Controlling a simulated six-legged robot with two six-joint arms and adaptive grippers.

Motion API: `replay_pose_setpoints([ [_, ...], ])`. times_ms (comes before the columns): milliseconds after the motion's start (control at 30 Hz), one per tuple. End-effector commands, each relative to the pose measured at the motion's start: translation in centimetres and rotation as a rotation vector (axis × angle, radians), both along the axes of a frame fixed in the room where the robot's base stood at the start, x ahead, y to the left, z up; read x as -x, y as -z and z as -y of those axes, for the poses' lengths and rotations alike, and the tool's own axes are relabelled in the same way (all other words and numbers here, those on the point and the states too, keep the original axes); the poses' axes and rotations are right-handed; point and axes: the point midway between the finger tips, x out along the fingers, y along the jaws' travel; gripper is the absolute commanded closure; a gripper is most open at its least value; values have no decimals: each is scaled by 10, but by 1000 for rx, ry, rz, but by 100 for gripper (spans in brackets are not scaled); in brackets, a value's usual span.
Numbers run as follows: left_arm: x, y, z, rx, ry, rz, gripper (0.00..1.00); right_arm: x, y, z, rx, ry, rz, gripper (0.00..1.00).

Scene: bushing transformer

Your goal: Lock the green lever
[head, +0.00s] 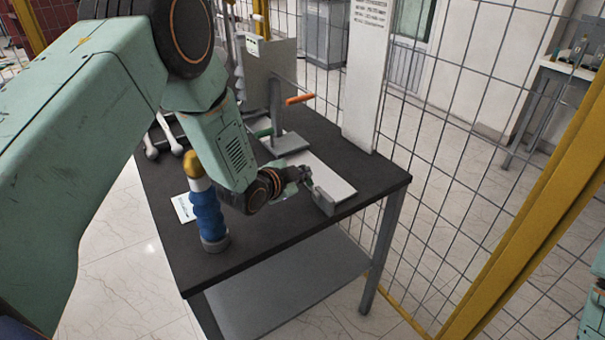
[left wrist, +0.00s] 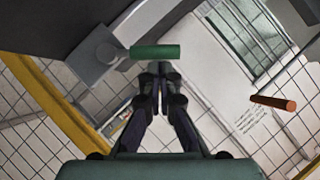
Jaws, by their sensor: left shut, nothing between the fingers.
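The green lever (left wrist: 155,51) shows in the left wrist view as a short green bar, just beyond my left fingertips. In the head view a small part of the green lever (head: 264,133) shows behind my left arm. My left gripper (left wrist: 153,68) is shut and empty, its tips close below the lever; I cannot tell whether they touch it. In the head view my left gripper (head: 306,174) is over the dark table. An orange lever (head: 300,99) sticks out to the right from the post above the green one; it also shows in the left wrist view (left wrist: 272,103). My right gripper is not in view.
The dark table (head: 258,243) carries a blue ribbed bushing (head: 208,216) with a yellow top, left of my gripper. A white panel (head: 364,75) stands at the table's right back. A wire fence (head: 440,110) runs close behind the table.

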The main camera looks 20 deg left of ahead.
Motion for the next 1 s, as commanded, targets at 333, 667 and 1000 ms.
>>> replay_pose_setpoints([
  [333,-10,10,-14,1,-3,2,100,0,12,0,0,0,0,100],
  [667,-15,14,-20,0,-1,1,100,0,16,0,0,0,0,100],
  [1000,-16,-8,-20,1,-1,4,100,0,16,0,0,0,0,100],
])
